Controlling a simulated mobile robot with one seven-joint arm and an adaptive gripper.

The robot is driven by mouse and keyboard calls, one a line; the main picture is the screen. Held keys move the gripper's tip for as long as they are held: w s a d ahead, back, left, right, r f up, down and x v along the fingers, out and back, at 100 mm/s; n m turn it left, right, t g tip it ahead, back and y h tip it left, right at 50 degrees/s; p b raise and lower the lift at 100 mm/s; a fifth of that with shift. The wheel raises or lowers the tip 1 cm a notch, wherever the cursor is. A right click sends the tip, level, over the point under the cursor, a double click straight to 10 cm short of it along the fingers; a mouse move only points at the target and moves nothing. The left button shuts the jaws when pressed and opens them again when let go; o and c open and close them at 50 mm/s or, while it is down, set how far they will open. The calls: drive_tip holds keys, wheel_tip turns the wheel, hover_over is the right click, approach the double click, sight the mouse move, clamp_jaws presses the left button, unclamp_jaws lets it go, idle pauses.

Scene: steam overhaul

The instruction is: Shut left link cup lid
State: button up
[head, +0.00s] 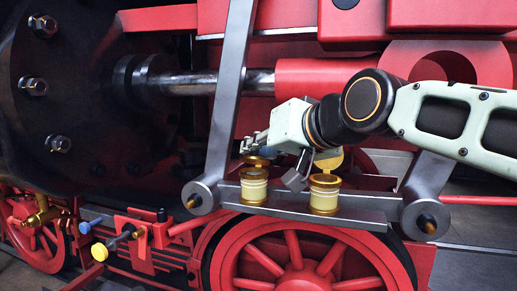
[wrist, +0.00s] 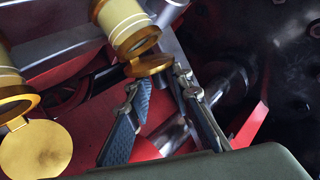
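The left link cup (head: 254,190), cream with gold bands, stands on the grey link bar. Its gold lid (head: 255,160) is tilted above the cup mouth, with a gap under it. In the wrist view the left cup (wrist: 122,22) is at top centre, and its lid (wrist: 150,65) is seen nearly edge-on near my fingertips. My gripper (head: 272,164) is open, its fingers spread beside the left cup; they also show in the wrist view (wrist: 155,82). I cannot tell whether a finger touches the lid.
A matching right cup (head: 324,198) stands close by with its lid (head: 329,158) raised; this open lid also shows in the wrist view (wrist: 36,150). A slanted grey rod (head: 229,90) rises behind the left cup. A red wheel (head: 295,265) is below the bar.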

sight(250, 160)
clamp_jaws()
drive_tip(key=shift+f+b, duration=0.15)
drive_tip(key=shift+b, duration=0.25)
drive_tip(key=b, duration=0.3)
drive_tip(key=f+n+t+b, duration=0.1)
drive_tip(key=b, duration=0.2)
drive_tip(key=shift+s+a+f, duration=0.1)
drive_tip(key=shift+s+f, duration=0.1)
drive_tip(key=shift+s, duration=0.15)
drive_tip(key=t+b, duration=0.1)
drive_tip(key=b, duration=0.2)
drive_tip(key=f+n+b, duration=0.1)
drive_tip(key=b, duration=0.2)
drive_tip(key=shift+s+a+t+y, duration=0.15)
drive_tip(key=shift+s+t+y, duration=0.15)
drive_tip(key=shift+t+y, duration=0.1)
drive_tip(key=n+t+b, duration=0.1)
drive_tip(key=b, duration=0.2)
drive_tip(key=shift+s+b, duration=0.2)
drive_tip(key=shift+b, duration=0.15)
drive_tip(key=shift+n+b, duration=0.3)
drive_tip(key=shift+b, duration=0.2)
drive_tip(key=shift+o, duration=1.9)
unclamp_jaws()
